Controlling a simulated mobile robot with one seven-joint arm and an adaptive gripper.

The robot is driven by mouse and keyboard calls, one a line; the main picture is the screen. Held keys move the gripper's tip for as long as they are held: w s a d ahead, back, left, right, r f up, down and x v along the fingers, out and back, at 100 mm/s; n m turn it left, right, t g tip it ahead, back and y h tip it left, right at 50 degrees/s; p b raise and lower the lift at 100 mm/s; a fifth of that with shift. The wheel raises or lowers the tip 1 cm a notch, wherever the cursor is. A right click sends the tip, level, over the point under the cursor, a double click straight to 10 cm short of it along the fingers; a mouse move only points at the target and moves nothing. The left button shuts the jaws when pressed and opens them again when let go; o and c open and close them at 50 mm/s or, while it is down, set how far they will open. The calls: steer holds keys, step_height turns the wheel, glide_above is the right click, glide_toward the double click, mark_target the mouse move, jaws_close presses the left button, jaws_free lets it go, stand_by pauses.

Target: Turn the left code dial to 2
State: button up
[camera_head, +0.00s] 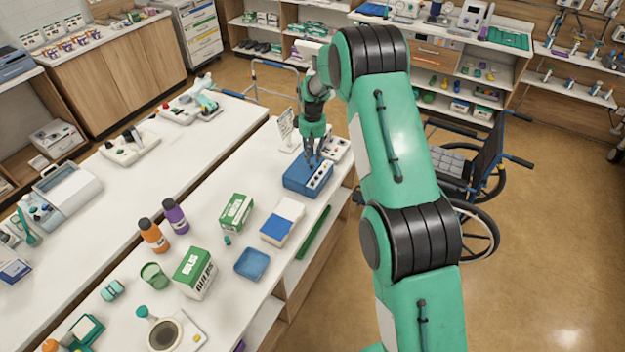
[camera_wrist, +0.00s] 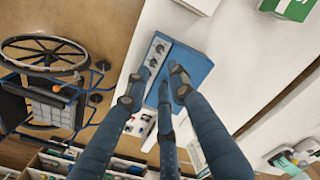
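The blue code box (camera_head: 299,178) stands near the right edge of the white table. Its pale front panel (camera_head: 320,179) carries a row of small dark dials. In the wrist view the blue box (camera_wrist: 195,67) lies beyond my fingers, with dials (camera_wrist: 159,48) on its panel. One finger covers the panel's near end, so a dial there may be hidden. The dial settings are too small to read. My gripper (camera_head: 312,163) points down over the box. In the wrist view its fingers (camera_wrist: 157,90) are spread apart with nothing between them; I cannot tell whether they touch the box.
A white device (camera_head: 335,150) and a small upright sign (camera_head: 287,123) stand just behind the box. A wheelchair (camera_head: 475,185) stands on the floor to the right.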

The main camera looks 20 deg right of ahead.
mark_target(313, 182)
steer(key=shift+f, duration=0.1)
step_height(313, 182, down, 14)
steer(key=shift+r+p, duration=0.25)
steer(key=shift+p, duration=0.25)
stand_by(0.5)
jaws_close()
